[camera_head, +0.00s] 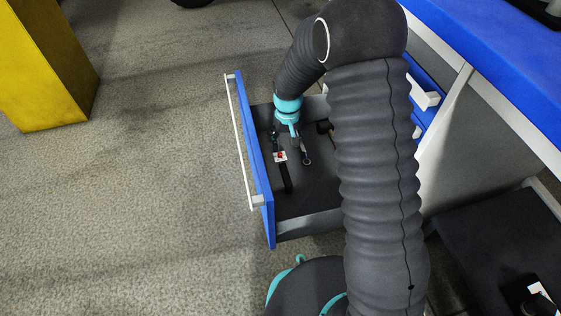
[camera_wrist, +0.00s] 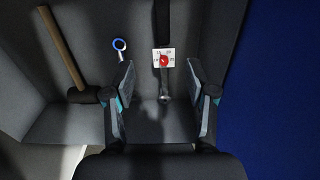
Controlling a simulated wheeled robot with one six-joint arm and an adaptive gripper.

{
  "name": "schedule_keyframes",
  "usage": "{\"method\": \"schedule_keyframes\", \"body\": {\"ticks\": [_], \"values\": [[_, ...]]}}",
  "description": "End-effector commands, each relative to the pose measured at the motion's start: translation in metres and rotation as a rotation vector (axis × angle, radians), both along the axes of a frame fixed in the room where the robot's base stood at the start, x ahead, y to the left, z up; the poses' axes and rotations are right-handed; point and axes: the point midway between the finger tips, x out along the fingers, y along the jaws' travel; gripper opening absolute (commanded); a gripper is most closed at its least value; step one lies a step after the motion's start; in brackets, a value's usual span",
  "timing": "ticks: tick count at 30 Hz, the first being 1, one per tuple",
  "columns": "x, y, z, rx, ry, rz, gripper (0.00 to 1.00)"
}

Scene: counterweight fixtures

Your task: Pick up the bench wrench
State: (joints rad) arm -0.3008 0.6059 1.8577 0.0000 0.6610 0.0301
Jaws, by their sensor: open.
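A long black bar-shaped tool (camera_wrist: 164,25), likely the bench wrench, lies in the open drawer. It carries a white scale plate with a red centre (camera_wrist: 163,58). In the head view the tool (camera_head: 287,180) lies lengthwise near the drawer front.
A wooden-handled hammer (camera_wrist: 64,48) lies left in the wrist view. The drawer's blue front (camera_head: 255,155) with a white handle (camera_head: 239,140) and its grey side walls surround the tools. The blue-topped bench (camera_head: 490,45) stands right. A yellow block (camera_head: 45,65) stands on open floor.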

Motion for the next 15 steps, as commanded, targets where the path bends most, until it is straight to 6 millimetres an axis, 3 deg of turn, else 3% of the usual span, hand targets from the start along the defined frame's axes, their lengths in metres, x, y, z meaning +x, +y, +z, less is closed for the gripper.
{"method": "schedule_keyframes", "body": {"ticks": [15], "values": [[0.001,0.007,-0.081,-0.007,0.020,0.010,0.56]]}}
